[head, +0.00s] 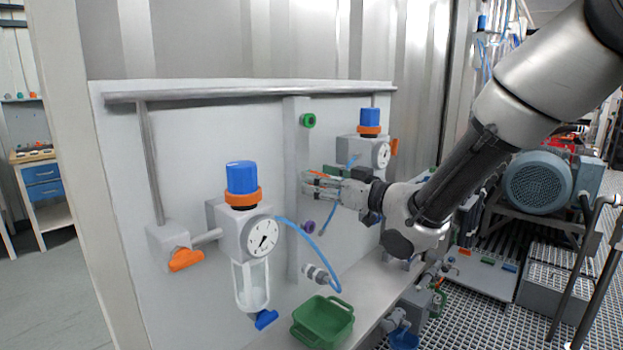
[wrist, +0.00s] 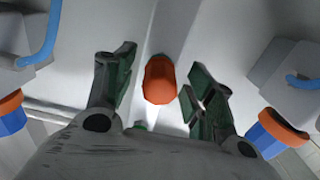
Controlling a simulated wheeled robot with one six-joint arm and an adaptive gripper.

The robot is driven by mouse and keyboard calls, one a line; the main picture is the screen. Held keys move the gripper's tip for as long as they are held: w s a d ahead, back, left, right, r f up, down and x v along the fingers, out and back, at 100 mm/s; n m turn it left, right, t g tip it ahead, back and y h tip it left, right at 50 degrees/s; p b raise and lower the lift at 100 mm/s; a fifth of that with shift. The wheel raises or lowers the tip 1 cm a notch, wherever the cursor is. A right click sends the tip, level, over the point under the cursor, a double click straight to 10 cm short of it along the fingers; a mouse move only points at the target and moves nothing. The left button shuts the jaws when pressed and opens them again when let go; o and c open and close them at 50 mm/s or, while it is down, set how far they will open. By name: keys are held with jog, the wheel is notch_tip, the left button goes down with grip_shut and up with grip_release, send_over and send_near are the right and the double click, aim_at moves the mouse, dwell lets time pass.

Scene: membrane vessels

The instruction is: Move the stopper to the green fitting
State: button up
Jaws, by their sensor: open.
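The stopper (wrist: 160,80) is a rounded orange-red piece in the wrist view, on the pale upright strip. My gripper (wrist: 155,92) is open, with a green-padded finger on each side of the stopper and a visible gap to each. In the head view my gripper (head: 308,183) is level with the strip's middle and largely hides the stopper. The green fitting (head: 308,120) is a ring on the same strip (head: 293,150), above my gripper. Part of it also shows in the wrist view (wrist: 140,127), low near the gripper body.
A purple fitting (head: 308,226) sits below on the strip. Regulators with blue knobs flank it, the near one (head: 258,237) at left and the far one (head: 376,150) at right. A blue hose (head: 318,250) loops nearby. A green bin (head: 322,322) stands below.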

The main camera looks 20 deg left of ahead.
dwell(0.5)
grip_shut()
jog(key=shift+d, duration=0.15)
jog(key=shift+v, duration=2.9)
notch_tip(320, 180, up, 13)
jog(key=shift+s+d, duration=0.25)
jog(key=shift+d, duration=0.1)
